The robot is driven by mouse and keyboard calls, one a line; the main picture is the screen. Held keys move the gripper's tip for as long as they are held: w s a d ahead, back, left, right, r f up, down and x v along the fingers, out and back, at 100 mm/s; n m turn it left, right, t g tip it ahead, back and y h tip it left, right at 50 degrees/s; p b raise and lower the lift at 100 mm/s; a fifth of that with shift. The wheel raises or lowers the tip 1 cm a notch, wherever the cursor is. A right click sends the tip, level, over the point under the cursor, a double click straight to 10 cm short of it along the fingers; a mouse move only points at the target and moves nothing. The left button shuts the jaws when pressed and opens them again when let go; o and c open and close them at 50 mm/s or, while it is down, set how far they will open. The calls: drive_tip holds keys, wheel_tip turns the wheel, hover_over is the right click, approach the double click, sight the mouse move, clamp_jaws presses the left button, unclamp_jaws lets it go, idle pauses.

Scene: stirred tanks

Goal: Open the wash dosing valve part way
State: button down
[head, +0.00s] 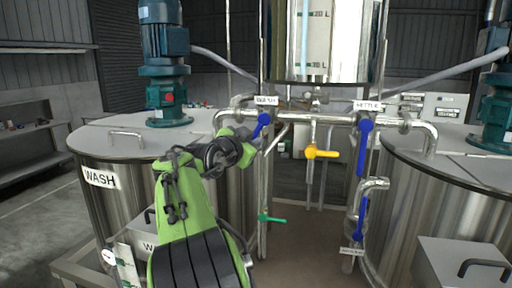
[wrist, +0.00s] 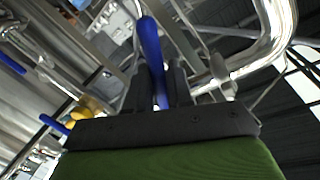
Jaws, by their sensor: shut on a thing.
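The wash dosing valve's blue handle (head: 262,124) is on the pipe under the WASH label (head: 266,100) in the head view. It slants down and to the left from its pivot. My gripper (head: 249,143) reaches it from the lower left. In the wrist view the blue handle (wrist: 150,45) runs between the two dark fingers of my gripper (wrist: 156,84), which are shut on it. The handle's lower end is partly hidden by the fingers.
A blue handle (head: 364,143) hangs straight down under the KETTLE label. A yellow handle (head: 321,153) and a green handle (head: 272,218) lie to the right of my arm. The WASH tank (head: 90,150) stands left, with a steel vessel (head: 330,45) above the pipes.

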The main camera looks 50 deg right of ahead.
drive_tip(key=shift+w+a+r+m, duration=0.15)
drive_tip(key=shift+w+m, duration=0.15)
drive_tip(key=shift+m, duration=0.3)
drive_tip(key=c, duration=1.2)
unclamp_jaws()
drive_tip(key=shift+o, duration=0.2)
drive_tip(key=b+v, duration=0.2)
drive_tip(key=v, duration=1.3)
drive_tip(key=shift+s+a+r, duration=0.25)
drive_tip(key=shift+a, duration=0.05)
